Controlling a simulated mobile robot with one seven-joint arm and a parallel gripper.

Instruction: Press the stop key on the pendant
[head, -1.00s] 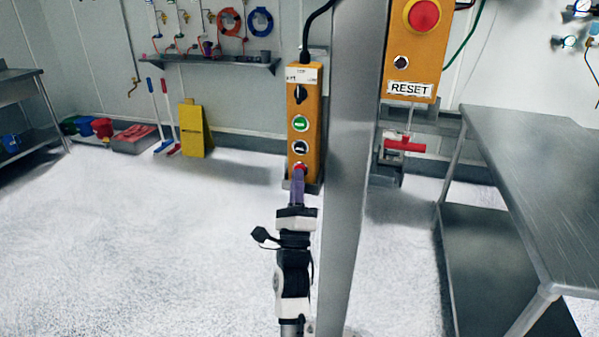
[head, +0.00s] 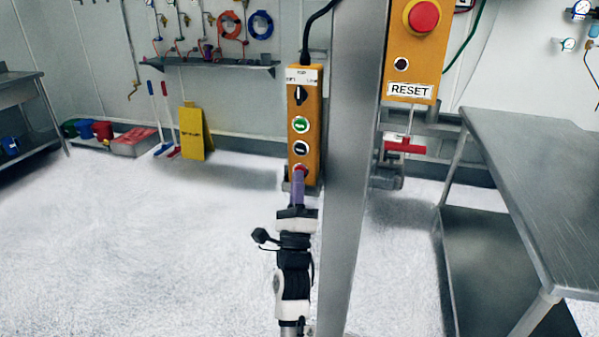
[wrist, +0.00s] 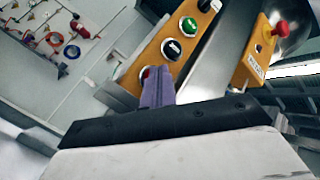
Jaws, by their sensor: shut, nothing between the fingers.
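The orange pendant (head: 304,150) hangs upright on the left of the grey post. From top to bottom it carries a black selector switch, a green key (head: 300,124), a black key (head: 300,148) and a red key (head: 300,167), which looks like the stop key. My gripper (head: 299,173) has its purple fingers shut and empty, with the tips at the red key and partly covering it. In the wrist view the red key (wrist: 145,73) shows beside the fingertips (wrist: 158,72). I cannot tell whether the tips touch it or whether it is pressed in.
The grey post (head: 350,180) stands close to the right of my gripper. Beyond it hangs an orange RESET box (head: 412,65) with a red mushroom button (head: 424,16). A steel table (head: 540,180) stands at the right.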

